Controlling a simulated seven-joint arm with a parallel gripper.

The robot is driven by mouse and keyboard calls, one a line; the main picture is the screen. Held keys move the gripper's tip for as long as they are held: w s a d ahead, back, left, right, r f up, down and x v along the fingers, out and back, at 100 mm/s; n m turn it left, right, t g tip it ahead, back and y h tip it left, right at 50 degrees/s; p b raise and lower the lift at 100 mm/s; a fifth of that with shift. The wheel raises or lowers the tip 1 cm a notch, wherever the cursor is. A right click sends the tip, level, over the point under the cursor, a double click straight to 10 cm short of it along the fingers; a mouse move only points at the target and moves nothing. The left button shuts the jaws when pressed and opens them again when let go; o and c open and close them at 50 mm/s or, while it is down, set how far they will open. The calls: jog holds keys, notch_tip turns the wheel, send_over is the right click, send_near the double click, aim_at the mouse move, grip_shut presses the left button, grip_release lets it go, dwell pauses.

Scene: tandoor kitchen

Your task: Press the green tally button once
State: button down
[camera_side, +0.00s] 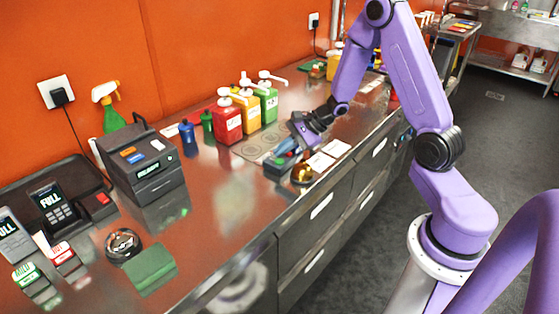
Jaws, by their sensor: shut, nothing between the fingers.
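My gripper (287,149) reaches down over the middle of the steel counter, its fingers shut with nothing visible between them. The fingertips are just above or at a small dark box (280,168) with a bluish part on top. I cannot tell whether they touch it, and the gripper hides part of its top. I cannot clearly make out a green button there. At the lower left, far from my gripper, stands a small block with a green, white-lettered face (27,274), beside a similar red one (61,251). I cannot tell whether either is a button.
A brass bell-like dome (302,174) and white cards (321,161) are close to the gripper. Red (227,123), yellow and green pump bottles stand behind it. A dark register (145,165), a card terminal (51,205) and a green cloth (149,269) are to the left.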

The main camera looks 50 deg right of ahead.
aim_at(283, 161)
jog(key=shift+r, duration=0.2)
jog(key=shift+r, duration=2.45)
